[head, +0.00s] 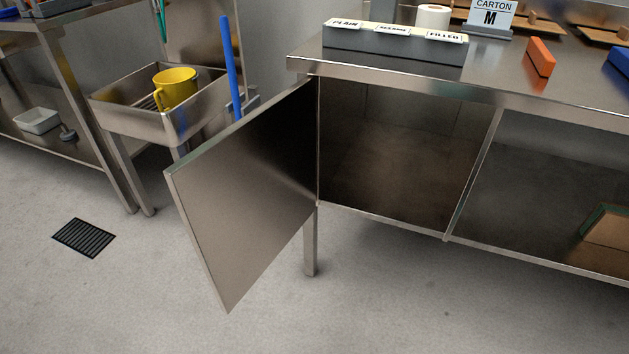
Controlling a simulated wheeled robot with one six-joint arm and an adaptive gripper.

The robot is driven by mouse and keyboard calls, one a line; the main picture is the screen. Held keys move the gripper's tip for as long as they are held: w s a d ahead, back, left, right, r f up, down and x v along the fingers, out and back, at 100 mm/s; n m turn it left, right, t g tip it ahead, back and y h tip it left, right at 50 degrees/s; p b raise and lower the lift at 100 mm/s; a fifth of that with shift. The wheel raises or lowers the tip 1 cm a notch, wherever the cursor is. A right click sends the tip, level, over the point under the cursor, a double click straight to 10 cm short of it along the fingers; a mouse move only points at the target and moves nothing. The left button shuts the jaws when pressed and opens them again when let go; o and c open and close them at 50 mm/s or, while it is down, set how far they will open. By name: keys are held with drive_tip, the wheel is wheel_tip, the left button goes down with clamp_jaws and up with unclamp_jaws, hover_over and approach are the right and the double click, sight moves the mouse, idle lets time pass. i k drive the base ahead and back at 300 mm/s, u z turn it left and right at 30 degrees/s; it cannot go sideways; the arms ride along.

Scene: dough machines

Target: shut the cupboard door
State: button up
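The cupboard door (245,196) is a flat steel panel in the head view, left of centre. It stands wide open, hinged at the left side of the cupboard and swung out toward the lower left. The cupboard (395,155) under the steel counter is open at the front, and its dark inside looks empty. My gripper is not in view.
The steel counter (395,78) carries a grey label box (395,48), an orange block (540,57) and a paper roll. A steel sink (135,122) with a yellow jug (175,88) stands behind the door. Floor before the cupboard is clear; a drain grate (83,238) lies left.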

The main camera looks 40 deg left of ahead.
sight(240, 197)
drive_tip(key=z, duration=1.95)
drive_tip(key=k, duration=2.15)
drive_tip(key=u, duration=2.25)
